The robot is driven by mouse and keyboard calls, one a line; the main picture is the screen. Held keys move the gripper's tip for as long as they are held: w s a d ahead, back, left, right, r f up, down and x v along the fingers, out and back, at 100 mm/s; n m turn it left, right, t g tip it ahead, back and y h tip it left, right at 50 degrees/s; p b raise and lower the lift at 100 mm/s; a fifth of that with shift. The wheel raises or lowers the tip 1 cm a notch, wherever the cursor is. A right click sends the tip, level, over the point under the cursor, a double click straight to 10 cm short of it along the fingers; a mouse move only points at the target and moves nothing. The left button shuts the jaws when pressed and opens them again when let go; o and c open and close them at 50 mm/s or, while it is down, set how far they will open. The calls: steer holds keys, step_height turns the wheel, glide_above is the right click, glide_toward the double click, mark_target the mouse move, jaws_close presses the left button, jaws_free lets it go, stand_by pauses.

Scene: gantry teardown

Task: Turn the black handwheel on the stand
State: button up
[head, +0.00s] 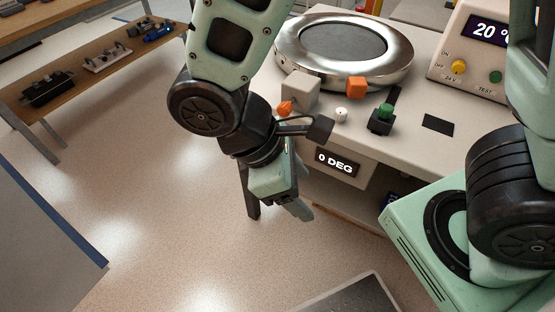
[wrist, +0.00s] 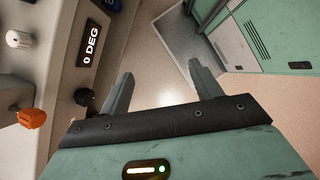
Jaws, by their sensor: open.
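The stand (head: 430,165) is a pale bench with a chrome ring and grey disc (head: 343,43) on top. Its front carries a display reading 0 DEG (head: 338,162), also in the wrist view (wrist: 90,42). A small round black part (wrist: 83,97) beside that display in the wrist view looks like the handwheel; I cannot make out its rim or handle. In the head view my arm hides that spot. My gripper (head: 298,207) points down in front of the stand. In the wrist view my gripper (wrist: 162,69) is open and empty, with the black part outside the left finger, apart from it.
On the stand top are an orange knob (head: 285,107), a white knob (head: 341,115), an orange block (head: 357,87) and a green button (head: 386,111). A control box (head: 470,60) reads 20 °. A shelf with tools (head: 100,60) stands far left. Open floor lies left of the stand.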

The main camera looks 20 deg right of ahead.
steer(key=w+a+f+n+t+h+b, duration=0.2)
steer(key=w+f+n+t+h+b, duration=0.1)
steer(key=f+n+t+h+b, duration=0.25)
steer(key=w+a+f+n+t+h+b, duration=0.25)
steer(key=f+n+t, duration=0.3)
steer(key=f, duration=0.35)
steer(key=w+a+f+n+t+h+b, duration=0.25)
steer(key=f+n+t+b, duration=0.2)
steer(key=f+t, duration=0.3)
steer(key=d+x, duration=0.1)
steer(key=x, duration=1.7)
steer(key=shift+s+f+g+h, duration=0.3)
steer(key=shift+g+h, duration=0.05)
steer(key=shift+g, duration=0.1)
steer(key=shift+n, duration=0.25)
steer(key=c, duration=1)
